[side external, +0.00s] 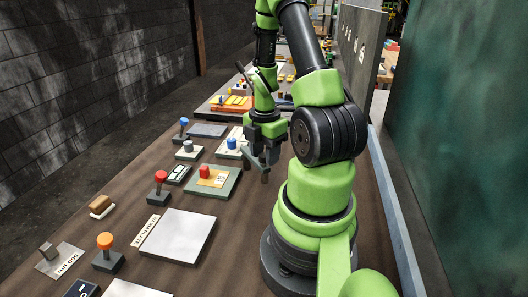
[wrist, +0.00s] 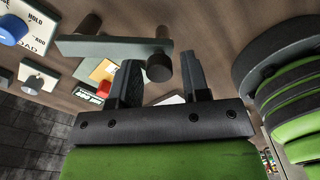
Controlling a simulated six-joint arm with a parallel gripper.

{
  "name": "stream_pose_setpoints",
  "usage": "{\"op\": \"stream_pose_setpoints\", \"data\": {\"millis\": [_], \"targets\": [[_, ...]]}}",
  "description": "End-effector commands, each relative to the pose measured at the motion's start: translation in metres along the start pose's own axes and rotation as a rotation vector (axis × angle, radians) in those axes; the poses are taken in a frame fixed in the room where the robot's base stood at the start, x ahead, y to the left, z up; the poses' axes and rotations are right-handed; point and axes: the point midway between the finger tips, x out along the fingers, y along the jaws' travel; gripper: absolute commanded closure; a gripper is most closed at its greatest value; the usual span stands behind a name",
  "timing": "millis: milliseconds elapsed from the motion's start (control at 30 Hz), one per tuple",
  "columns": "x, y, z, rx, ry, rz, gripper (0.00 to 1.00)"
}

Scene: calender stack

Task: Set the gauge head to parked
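No readable label names the gauge head, so I cannot tell for sure which part it is. In the wrist view a grey-green bar (wrist: 105,48) with a dark round knob (wrist: 160,68) lies just beyond my gripper (wrist: 163,72). The knob shows between the two fingers, which stand apart with nothing visibly clamped. I cannot tell whether they touch it. In the side view my gripper (side external: 264,165) points down, right of a green plate (side external: 224,188) with a red block (side external: 204,171). The arm and fingers partly hide what lies below it.
A blue knob (wrist: 12,30) with HOLD and LOAD markings is at the wrist view's upper left; a blue knob (side external: 231,143) also stands beyond the green plate in the side view. Red (side external: 160,177) and orange (side external: 105,241) knobs and a pale plate (side external: 178,236) lie nearer the camera.

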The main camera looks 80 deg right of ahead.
Motion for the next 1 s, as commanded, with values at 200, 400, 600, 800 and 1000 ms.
{"op": "stream_pose_setpoints", "data": {"millis": [200, 400, 600, 800, 1000], "targets": [[0.0, 0.0, 0.0, -0.001, 0.0, 0.001, 0.48], [-0.005, 0.001, 0.0, -0.001, -0.001, 0.003, 0.48], [-0.034, 0.002, 0.0, -0.001, -0.004, 0.009, 0.48], [-0.071, 0.002, 0.0, 0.0, -0.004, 0.008, 0.48], [-0.094, 0.001, 0.0, -0.001, -0.002, 0.004, 0.48]]}}
